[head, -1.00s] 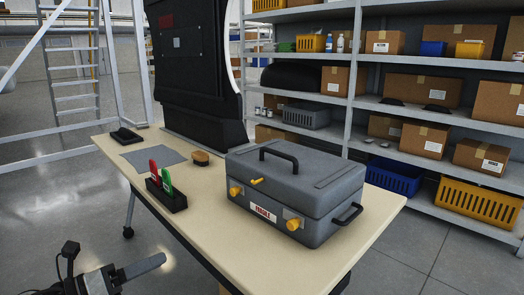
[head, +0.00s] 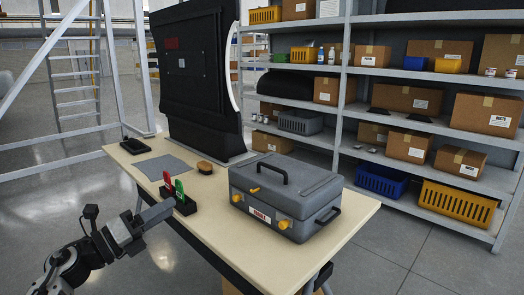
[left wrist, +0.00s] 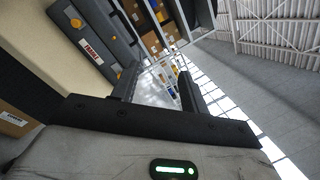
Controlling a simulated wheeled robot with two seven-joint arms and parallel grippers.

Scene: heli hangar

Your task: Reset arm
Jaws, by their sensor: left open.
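My left gripper (head: 158,212) reaches up from the lower left of the head view, beside the front left edge of the workbench (head: 222,232). In the left wrist view its two fingers (left wrist: 160,88) stand apart with nothing between them. In the head view the gripper's tip overlaps the black holder (head: 187,207) with a red and a green handle; I cannot tell how far apart they are. The grey toolbox (head: 284,196) stands shut on the bench, right of the gripper, and also shows in the left wrist view (left wrist: 92,38). My right gripper is not in view.
A grey mat (head: 163,167), a brush (head: 205,167) and a dark tray (head: 135,146) lie at the bench's far end. A black panel (head: 190,85) stands behind. Shelves (head: 410,125) with boxes and crates line the right.

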